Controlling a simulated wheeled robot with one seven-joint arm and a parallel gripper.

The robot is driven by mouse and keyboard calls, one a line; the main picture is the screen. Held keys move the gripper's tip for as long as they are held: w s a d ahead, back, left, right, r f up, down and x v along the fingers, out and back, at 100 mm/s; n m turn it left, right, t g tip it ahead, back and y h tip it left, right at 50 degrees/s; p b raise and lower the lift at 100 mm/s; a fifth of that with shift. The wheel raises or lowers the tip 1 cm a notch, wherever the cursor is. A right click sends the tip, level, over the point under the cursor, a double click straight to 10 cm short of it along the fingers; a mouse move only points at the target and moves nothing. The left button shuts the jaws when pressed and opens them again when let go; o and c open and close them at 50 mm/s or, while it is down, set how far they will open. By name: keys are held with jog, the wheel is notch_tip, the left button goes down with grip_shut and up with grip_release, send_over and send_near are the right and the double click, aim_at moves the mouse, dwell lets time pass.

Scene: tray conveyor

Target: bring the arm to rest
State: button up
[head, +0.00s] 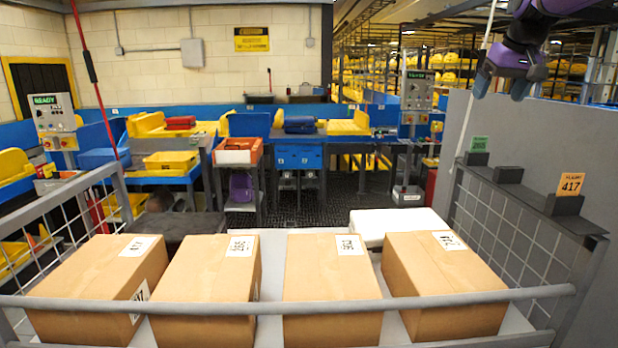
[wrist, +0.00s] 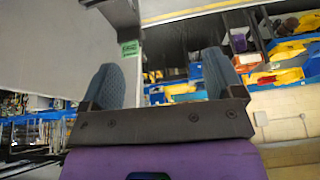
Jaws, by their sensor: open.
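My gripper (head: 502,88) hangs at the upper right of the head view, high in front of the grey panel. Its two blue fingertips point down, apart, with nothing between them. In the wrist view my gripper (wrist: 161,88) shows open and empty, with a gap between the blue fingers. My purple arm comes in from the top right corner of the head view.
Several cardboard boxes (head: 210,275) stand in a row behind a grey rail (head: 280,307). The grey panel (head: 540,150) has holders with a green card (head: 479,144) and an orange card (head: 571,185). Workstations with blue cabinets (head: 297,157) stand behind.

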jog(key=s+a+f, duration=0.2)
jog(key=s+a, duration=0.2)
jog(key=s, duration=0.6)
jog(key=s+a+f, duration=0.1)
jog(key=s+a, duration=0.3)
jog(key=s, duration=0.6)
jog(key=s+a+f, duration=0.3)
jog(key=s+f, duration=0.9)
jog(key=s, duration=0.5)
jog(key=shift+a, duration=0.1)
